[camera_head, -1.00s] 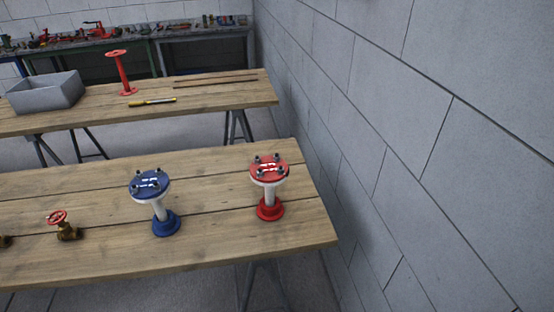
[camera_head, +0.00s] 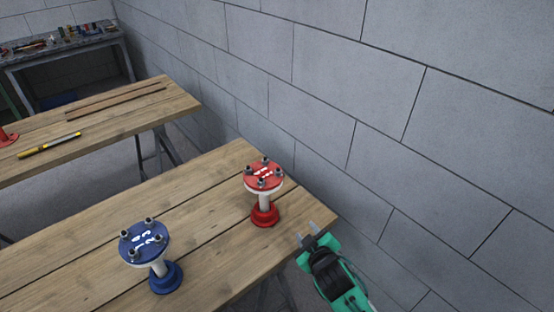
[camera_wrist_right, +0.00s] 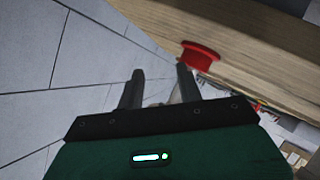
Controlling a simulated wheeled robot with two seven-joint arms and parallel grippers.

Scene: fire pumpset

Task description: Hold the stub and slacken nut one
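A red-topped stub (camera_head: 264,190) stands upright near the right end of the near bench, with several nuts on its marked round flange. A blue-topped stub (camera_head: 150,255) stands nearer, to its left, also with several nuts on top. My right gripper (camera_head: 309,235) is at the bench's right edge, to the right of the red stub and apart from it. Its two fingers are apart with nothing between them. In the right wrist view the open fingers (camera_wrist_right: 158,88) show, and a red base (camera_wrist_right: 199,55) lies beyond the right finger. My left gripper is out of view.
The near bench (camera_head: 215,190) has bare wood around both stubs. A block wall (camera_head: 330,90) runs along the right. A second bench (camera_head: 120,120) behind holds a yellow and black tool (camera_head: 48,145) and thin bars (camera_head: 115,102).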

